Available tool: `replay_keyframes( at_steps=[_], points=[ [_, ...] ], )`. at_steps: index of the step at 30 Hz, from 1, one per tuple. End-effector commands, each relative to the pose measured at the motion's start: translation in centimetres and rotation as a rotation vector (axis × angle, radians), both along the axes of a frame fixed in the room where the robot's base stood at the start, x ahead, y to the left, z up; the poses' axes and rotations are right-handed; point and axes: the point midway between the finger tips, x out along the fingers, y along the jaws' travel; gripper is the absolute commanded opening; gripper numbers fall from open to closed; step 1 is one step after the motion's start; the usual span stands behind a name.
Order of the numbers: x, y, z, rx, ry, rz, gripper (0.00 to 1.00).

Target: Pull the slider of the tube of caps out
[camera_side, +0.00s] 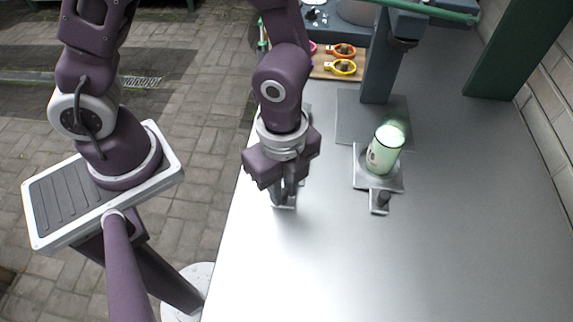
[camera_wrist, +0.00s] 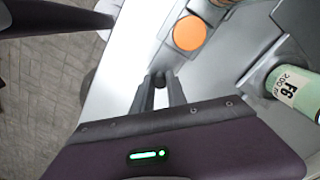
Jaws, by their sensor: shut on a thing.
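My gripper (camera_side: 287,197) is low over the bench, and its two fingers (camera_wrist: 160,84) are shut on the small dark knob (camera_wrist: 159,76) of a grey slider. In the wrist view, this slider leads to a grey holder with a round orange top (camera_wrist: 189,33), which looks like the tube of caps seen from above. In the side view, my gripper and wrist hide this tube; only an end of the slider plate (camera_side: 284,206) shows below the fingers. How far the slider is out, I cannot tell.
A pale green tube (camera_side: 384,152) with a label stands in a second grey holder to the right, its own slider knob (camera_side: 382,198) in front; the tube also shows in the wrist view (camera_wrist: 306,92). A grey post (camera_side: 382,70) stands behind. The bench front (camera_side: 400,270) is clear.

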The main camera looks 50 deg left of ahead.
Motion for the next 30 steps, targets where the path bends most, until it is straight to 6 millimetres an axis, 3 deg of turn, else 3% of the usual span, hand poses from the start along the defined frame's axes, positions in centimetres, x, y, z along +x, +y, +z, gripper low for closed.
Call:
replay_keyframes(
  at_steps=[11,12,15,24,30],
  points=[
    [-0.5,-0.7,0.1,-0.004,-0.004,0.002,0.0],
    [-0.5,-0.7,0.1,-0.004,-0.004,0.002,0.24],
    [-0.5,-0.6,0.0,-0.004,-0.003,0.002,0.4],
    [-0.5,-0.6,0.2,-0.003,-0.002,0.002,0.4],
    [-0.4,-0.6,4.0,-0.006,-0.008,0.006,0.4]
  ],
)
